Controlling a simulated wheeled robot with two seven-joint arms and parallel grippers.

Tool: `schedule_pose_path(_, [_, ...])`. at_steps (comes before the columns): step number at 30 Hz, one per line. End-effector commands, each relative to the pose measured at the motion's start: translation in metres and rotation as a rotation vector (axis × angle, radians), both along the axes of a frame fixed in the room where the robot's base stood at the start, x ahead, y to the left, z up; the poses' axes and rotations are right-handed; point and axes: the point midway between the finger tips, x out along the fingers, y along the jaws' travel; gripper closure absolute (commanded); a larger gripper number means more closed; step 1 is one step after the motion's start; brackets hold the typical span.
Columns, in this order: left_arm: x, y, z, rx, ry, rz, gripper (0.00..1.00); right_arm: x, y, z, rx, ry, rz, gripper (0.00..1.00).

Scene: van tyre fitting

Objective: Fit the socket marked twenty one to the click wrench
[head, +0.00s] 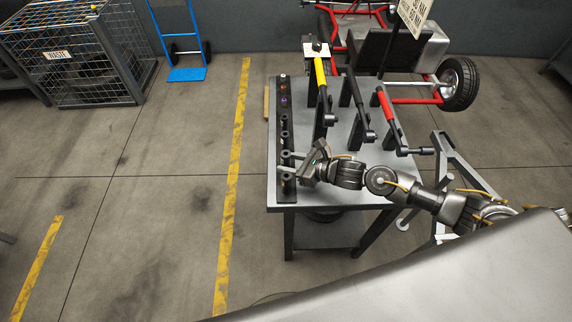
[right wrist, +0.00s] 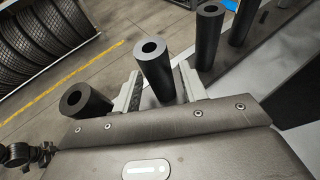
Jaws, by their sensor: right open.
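A rail of upright dark sockets (head: 284,122) runs along the left edge of the table, some with coloured bands at the far end. No size marks are legible. My right gripper (head: 290,163) is at the near end of the rail. In the right wrist view its open fingers (right wrist: 160,88) stand on either side of one black socket (right wrist: 154,68), with another socket (right wrist: 84,104) outside to the left and more to the right. Three wrenches stand on the table: one yellow-handled (head: 320,78), one black (head: 357,102), one red-handled (head: 389,112). I cannot tell which is the click wrench. My left gripper is out of view.
The grey table (head: 335,192) has some bare top between rail and wrenches. A red-framed kart with a wheel (head: 459,84) stands behind it. A waste cage (head: 70,55) and blue hand truck (head: 187,73) stand at the back left. The floor left of the table is clear.

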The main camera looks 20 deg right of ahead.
Motion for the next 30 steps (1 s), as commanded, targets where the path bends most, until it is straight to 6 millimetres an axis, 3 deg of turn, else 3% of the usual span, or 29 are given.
schedule_pose_path(26, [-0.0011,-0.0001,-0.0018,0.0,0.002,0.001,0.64,0.0023,0.0022,0.0043,-0.001,0.001,0.0,0.57])
schedule_pose_path(30, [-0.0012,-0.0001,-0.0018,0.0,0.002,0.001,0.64,0.0023,0.0022,0.0042,-0.001,0.001,0.0,0.76])
